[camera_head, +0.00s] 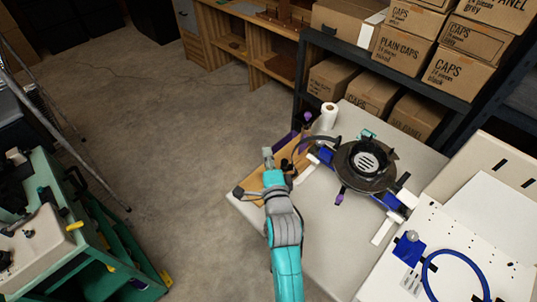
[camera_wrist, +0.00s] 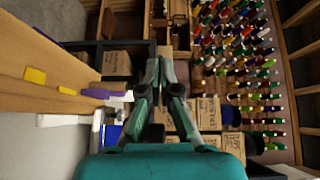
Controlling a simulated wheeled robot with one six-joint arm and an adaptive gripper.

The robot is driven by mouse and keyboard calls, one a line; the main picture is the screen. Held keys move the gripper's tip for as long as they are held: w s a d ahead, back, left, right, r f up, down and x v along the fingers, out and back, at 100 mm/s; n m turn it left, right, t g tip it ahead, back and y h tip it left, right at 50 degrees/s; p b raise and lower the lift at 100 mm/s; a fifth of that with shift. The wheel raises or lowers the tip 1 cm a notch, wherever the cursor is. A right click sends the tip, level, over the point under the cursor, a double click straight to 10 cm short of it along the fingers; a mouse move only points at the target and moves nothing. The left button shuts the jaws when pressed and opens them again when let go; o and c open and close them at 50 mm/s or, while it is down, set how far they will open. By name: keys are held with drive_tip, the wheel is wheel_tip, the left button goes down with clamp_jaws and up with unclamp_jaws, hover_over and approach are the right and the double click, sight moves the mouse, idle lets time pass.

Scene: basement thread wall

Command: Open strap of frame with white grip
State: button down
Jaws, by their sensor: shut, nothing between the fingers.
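A round dark cap frame (camera_head: 366,162) sits on a blue holder bar (camera_head: 393,203) on the light table. White pieces (camera_head: 403,180) show at its right side; I cannot tell which is the white grip. A small purple piece (camera_head: 339,199) shows at its near side and a teal piece (camera_head: 367,134) at its far side. The strap's state is too small to tell. My gripper (camera_wrist: 163,62) is shut and empty in the wrist view, its two fingers together. In the head view its end is near the table's left edge, left of and apart from the frame.
A white roll (camera_head: 328,117) stands behind the frame. A shelf of cardboard boxes (camera_head: 402,52) stands at the back right. A white panel (camera_head: 480,220) with a blue hoop (camera_head: 428,275) is at right. A green cart (camera_head: 90,225) is at left. Thread spools (camera_wrist: 235,60) cover a wall.

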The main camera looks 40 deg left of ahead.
drive_tip(key=shift+s+d, duration=0.1)
drive_tip(key=s+d+m+t+h, duration=0.1)
drive_tip(key=s+d, duration=0.3)
drive_tip(key=d, duration=0.5)
drive_tip(key=s+d+m+t+h, duration=0.2)
drive_tip(key=s+d, duration=0.3)
drive_tip(key=d, duration=0.4)
drive_tip(key=s+a+x, duration=0.1)
drive_tip(key=a+x, duration=0.1)
drive_tip(key=x, duration=1)
drive_tip(key=shift+a+r, duration=0.2)
drive_tip(key=shift+a, duration=0.1)
